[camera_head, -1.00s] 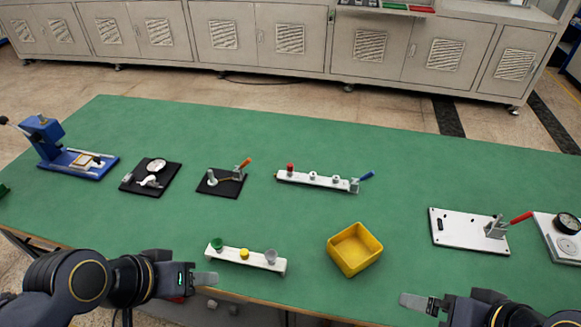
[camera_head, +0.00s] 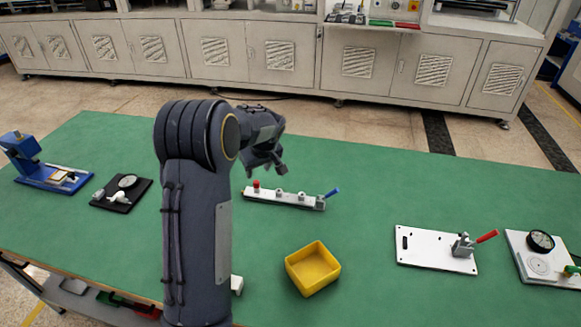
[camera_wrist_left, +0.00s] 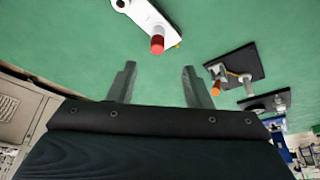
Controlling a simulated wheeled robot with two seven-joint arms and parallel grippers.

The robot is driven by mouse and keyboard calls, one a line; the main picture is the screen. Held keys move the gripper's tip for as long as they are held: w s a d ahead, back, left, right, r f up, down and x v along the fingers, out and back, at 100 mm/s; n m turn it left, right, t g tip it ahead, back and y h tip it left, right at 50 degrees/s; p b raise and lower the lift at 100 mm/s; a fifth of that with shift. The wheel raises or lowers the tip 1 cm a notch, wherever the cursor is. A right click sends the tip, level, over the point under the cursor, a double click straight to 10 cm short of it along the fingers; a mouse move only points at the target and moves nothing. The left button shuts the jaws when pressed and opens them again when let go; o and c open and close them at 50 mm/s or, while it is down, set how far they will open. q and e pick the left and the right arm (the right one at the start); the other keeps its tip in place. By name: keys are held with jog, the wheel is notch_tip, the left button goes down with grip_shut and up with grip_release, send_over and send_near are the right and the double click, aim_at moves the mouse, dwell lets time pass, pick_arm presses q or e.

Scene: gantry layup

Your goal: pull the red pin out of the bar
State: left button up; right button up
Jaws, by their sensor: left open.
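The red pin (camera_head: 256,184) stands at the left end of the white bar (camera_head: 290,200) in the head view. In the left wrist view the red pin (camera_wrist_left: 157,45) shows ahead of the fingers, at the near end of the bar (camera_wrist_left: 150,16). The bar also carries pale round parts and a blue-handled clamp (camera_head: 332,192) at its right end. My left gripper (camera_head: 267,170) is over the table close to the red pin, open, with fingers pointing down. Its two fingers (camera_wrist_left: 158,80) are apart with nothing between them. My right gripper is not in view.
A yellow bin (camera_head: 313,268) stands in front of the bar. A white plate with a red-handled clamp (camera_head: 435,250) lies to the right. An orange-handled clamp on a black plate (camera_wrist_left: 240,65) shows only in the wrist view. My left arm hides most of another white bar (camera_head: 237,285).

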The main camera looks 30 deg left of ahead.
aim_at(256, 181)
pick_arm(q)
jog(key=x, duration=0.2)
jog(key=p+x, duration=0.1)
jog(key=x, duration=0.5)
jog(key=shift+w, duration=0.25)
grip_shut()
